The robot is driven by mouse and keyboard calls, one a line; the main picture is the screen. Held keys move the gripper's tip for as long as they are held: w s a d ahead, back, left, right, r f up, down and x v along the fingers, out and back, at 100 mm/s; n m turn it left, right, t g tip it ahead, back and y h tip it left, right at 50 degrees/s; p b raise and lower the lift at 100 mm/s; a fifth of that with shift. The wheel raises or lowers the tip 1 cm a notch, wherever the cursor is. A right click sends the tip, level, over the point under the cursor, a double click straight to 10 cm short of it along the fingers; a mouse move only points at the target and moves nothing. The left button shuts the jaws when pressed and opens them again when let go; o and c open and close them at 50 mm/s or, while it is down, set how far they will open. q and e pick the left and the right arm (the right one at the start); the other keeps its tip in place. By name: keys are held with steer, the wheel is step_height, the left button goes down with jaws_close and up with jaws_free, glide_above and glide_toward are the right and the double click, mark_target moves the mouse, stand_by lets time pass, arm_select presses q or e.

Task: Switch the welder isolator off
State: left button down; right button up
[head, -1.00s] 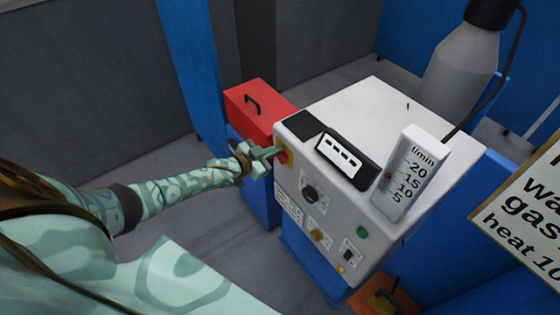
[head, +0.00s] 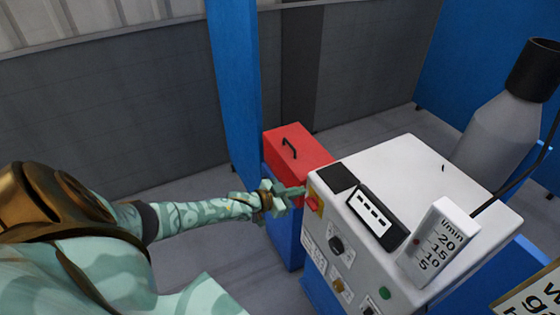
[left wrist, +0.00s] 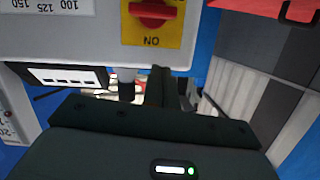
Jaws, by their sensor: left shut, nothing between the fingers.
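The welder isolator (head: 313,203) is a red rotary handle on a yellow plate, at the left end of the white welder's front (head: 325,236). In the left wrist view the handle (left wrist: 152,12) lies level across the plate, and the word ON shows upside down below it. The plate's far edge is cut off by the frame. My left gripper (head: 298,191) is shut and empty, its tips close beside the plate's upper part. In the left wrist view its dark fingers (left wrist: 158,88) point at the plate's ON edge. Contact cannot be told. My right gripper is not in view.
A red box with a black handle (head: 297,150) stands just behind my left gripper. A flow meter (head: 437,242) and a display (head: 376,215) sit on the welder. A grey gas cylinder (head: 498,130) stands at the right, and a blue post (head: 233,95) at the back.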

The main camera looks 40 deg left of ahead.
arm_select(q)
steer(key=v, duration=0.7)
steer(key=shift+p, duration=0.45)
steer(key=shift+a, duration=0.15)
steer(key=s+a+f+g+y+b, duration=0.1)
steer(key=s+a+f+g+y, duration=0.15)
steer(key=f, duration=0.55)
steer(key=s+a+f+g+y+b, duration=0.2)
steer(key=s+a+f+y, duration=0.15)
steer(key=f, duration=0.55)
steer(key=s+d+f+g+b, duration=0.1)
steer(key=s+f+g+b, duration=0.2)
steer(key=s+f, duration=0.85)
steer(key=s+d+f+g+b, duration=0.2)
steer(key=s+d+f, duration=0.3)
steer(key=s, duration=0.3)
steer(key=s+d+f+n+g+b, duration=0.1)
steer(key=s+d+f+g+b, duration=0.1)
steer(key=s+d+f, duration=0.4)
steer(key=s+d+f+g+b, duration=0.2)
steer(key=s+d+f, duration=0.3)
steer(key=s, duration=0.6)
steer(key=shift+s+d+f+n+h, duration=0.2)
steer(key=shift+d+f+n+h, duration=0.2)
steer(key=shift+d, duration=0.4)
